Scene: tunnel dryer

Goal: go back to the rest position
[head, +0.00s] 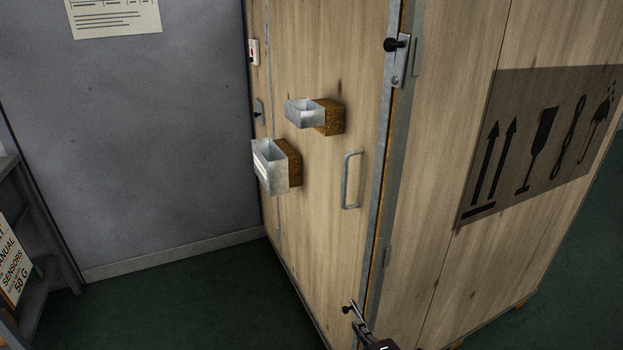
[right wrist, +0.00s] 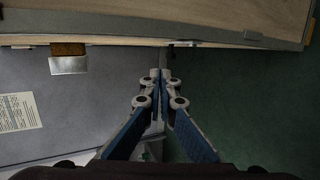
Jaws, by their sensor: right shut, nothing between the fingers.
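My right gripper (head: 361,326) shows at the bottom of the head view, low in front of the wooden dryer's door edge. In the right wrist view the same gripper (right wrist: 160,74) has its fingertips together with nothing between them. The wooden dryer (head: 335,60) fills the middle and right of the head view. Its closed-looking door has a metal handle (head: 347,180) above and to the left of the gripper. A black-knobbed latch (head: 397,44) sits at the door's upper edge. A similar black knob (head: 348,309) shows close by the gripper; whether they touch cannot be told. My left gripper is not in view.
Two metal holders, an upper one (head: 304,112) and a lower one (head: 270,168), stick out from the door on brown blocks. A grey wall (head: 160,140) stands behind. A shelf (head: 38,230) is at the left edge. The green floor (head: 180,300) between is clear.

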